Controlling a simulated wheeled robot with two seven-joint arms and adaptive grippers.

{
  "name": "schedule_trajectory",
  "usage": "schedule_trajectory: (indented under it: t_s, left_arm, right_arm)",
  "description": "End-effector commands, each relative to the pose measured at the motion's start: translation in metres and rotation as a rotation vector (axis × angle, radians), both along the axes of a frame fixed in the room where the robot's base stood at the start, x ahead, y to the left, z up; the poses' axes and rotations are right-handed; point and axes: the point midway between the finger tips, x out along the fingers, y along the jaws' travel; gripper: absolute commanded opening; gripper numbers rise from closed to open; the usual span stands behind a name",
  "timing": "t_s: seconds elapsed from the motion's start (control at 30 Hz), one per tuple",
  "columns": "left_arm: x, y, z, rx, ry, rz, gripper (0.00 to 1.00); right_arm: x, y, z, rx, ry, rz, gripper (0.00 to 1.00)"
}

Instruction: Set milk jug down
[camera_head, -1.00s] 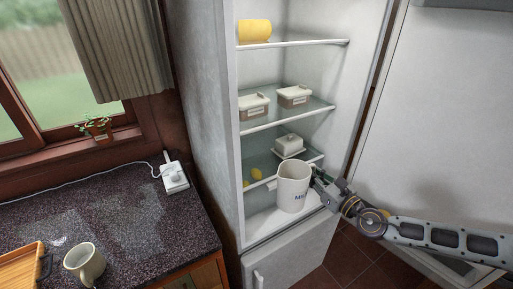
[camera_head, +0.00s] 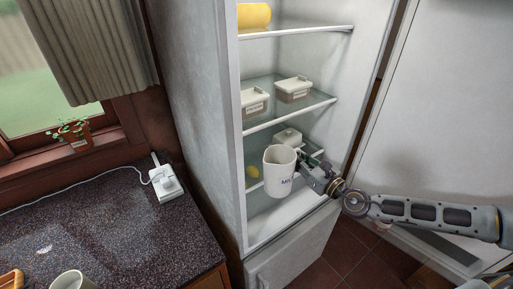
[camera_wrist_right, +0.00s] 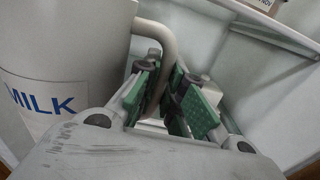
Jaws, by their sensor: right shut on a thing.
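The white milk jug (camera_head: 280,174) is in front of the open fridge's lower shelves in the head view, roughly upright. In the right wrist view the jug (camera_wrist_right: 62,60) fills the left side, with a blue MILK label and its handle between the green finger pads. My right gripper (camera_head: 307,168) is shut on the jug's handle; in the right wrist view the gripper (camera_wrist_right: 165,95) shows close up. Whether the jug's base touches a surface cannot be told. My left gripper is not in view.
The fridge has glass shelves (camera_head: 290,113) with two lidded containers (camera_head: 293,89), a butter dish (camera_head: 287,137) and a yellow item (camera_head: 254,16). Lemons (camera_head: 252,172) lie lower down. The fridge floor (camera_head: 285,221) looks clear. A dark counter (camera_head: 110,230) stands left, with a mug (camera_head: 72,281).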

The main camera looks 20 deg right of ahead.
Motion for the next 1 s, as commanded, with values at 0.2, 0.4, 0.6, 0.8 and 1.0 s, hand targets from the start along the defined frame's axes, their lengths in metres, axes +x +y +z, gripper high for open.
schedule_trajectory:
  t_s: [0.2,0.4,0.6,0.8,1.0]
  left_arm:
    - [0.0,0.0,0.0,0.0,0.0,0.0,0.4]
    - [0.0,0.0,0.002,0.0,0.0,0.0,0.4]
    - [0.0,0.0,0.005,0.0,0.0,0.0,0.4]
    - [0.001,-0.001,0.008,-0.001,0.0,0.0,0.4]
    - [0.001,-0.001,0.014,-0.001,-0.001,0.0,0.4]
  right_arm:
    - [0.0,0.0,0.001,0.001,-0.002,0.0,0.0]
    - [0.005,0.001,0.002,0.001,-0.003,-0.002,0.0]
    - [0.014,0.003,0.002,0.003,-0.003,-0.005,0.0]
    - [0.025,0.008,0.002,0.003,-0.003,-0.002,0.0]
    - [0.038,0.012,0.003,0.004,-0.004,-0.003,0.0]
